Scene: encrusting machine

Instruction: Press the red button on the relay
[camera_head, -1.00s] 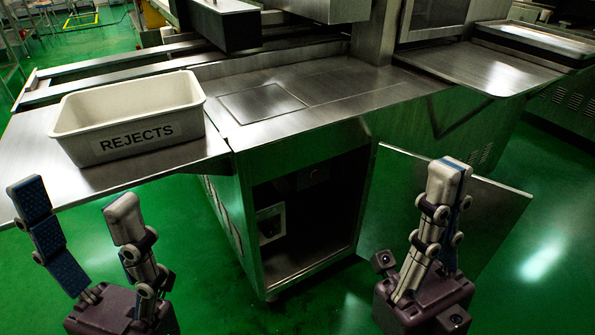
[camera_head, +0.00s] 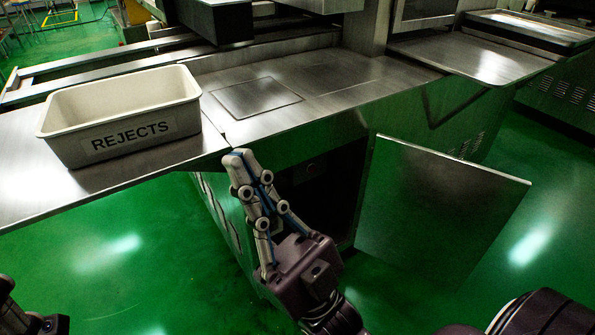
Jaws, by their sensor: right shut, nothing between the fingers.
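The cabinet (camera_head: 347,163) under the steel worktop is open, and its inside is dark. A small grey box with a faint reddish round spot (camera_head: 314,169) shows high inside; I cannot tell for sure whether it is the relay and its red button. My right gripper (camera_head: 240,158) is shut and empty, its fingers pointing up and left in front of the cabinet's left part. It hides much of the opening, including the lower box seen earlier. My left gripper's fingers are out of view; only dark parts of mine show at the bottom left.
The cabinet door (camera_head: 440,215) stands swung open to the right. A white REJECTS bin (camera_head: 125,140) sits on the steel side table (camera_head: 35,190) at left. The worktop (camera_head: 330,85) above is mostly clear. Green floor (camera_head: 130,265) is free at the lower left.

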